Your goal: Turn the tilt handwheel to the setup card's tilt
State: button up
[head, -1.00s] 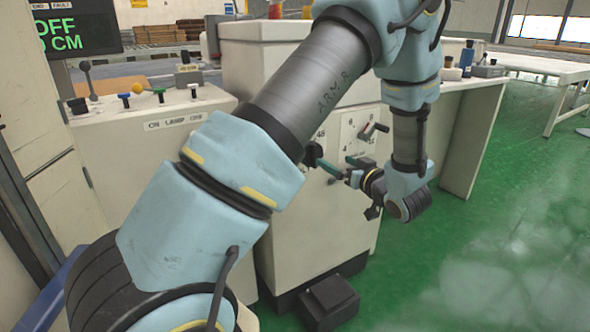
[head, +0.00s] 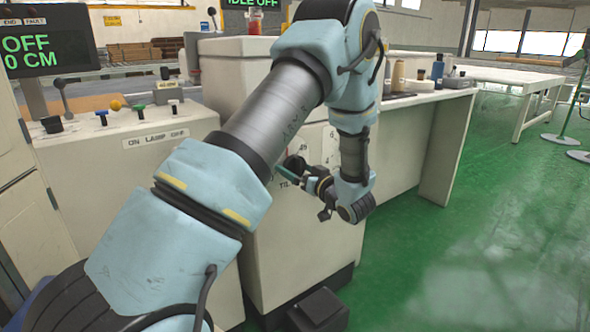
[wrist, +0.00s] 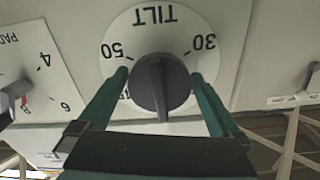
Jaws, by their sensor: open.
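The tilt handwheel is a dark grey knob (wrist: 157,84) with a ridged bar, on a round white dial (wrist: 137,39) marked TILT, 50 and 30. The lettering is upside down in the wrist view. My gripper (wrist: 160,76) is open, with one teal finger on each side of the knob. Small gaps seem to show between fingers and knob; contact is not clear. The ridge points nearly straight up and down in that view. In the head view my gripper (head: 291,171) is at the cabinet front, and my arm hides much of the dial. I cannot make out a setup card.
Another dial plate (wrist: 38,80) with a grey knob (wrist: 14,95) and red pointer is beside the tilt dial. A console (head: 120,140) with levers stands left, under a screen (head: 45,42). A black box (head: 318,308) lies on the floor.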

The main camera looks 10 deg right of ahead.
jog(key=shift+w, duration=0.1)
jog(key=shift+c, duration=0.4)
jog(key=c, duration=1)
jog(key=shift+n+b, duration=0.3)
jog(key=shift+b, duration=0.05)
jog(key=n+b, duration=0.4)
jog(key=shift+f+n, duration=0.2)
jog(key=shift+n, duration=0.1)
jog(key=n+b, duration=0.3)
jog(key=shift+d+r+n+b, duration=0.1)
jog(key=shift+n+b, duration=1.1)
jog(key=shift+n, duration=0.2)
jog(key=shift+r, duration=0.1)
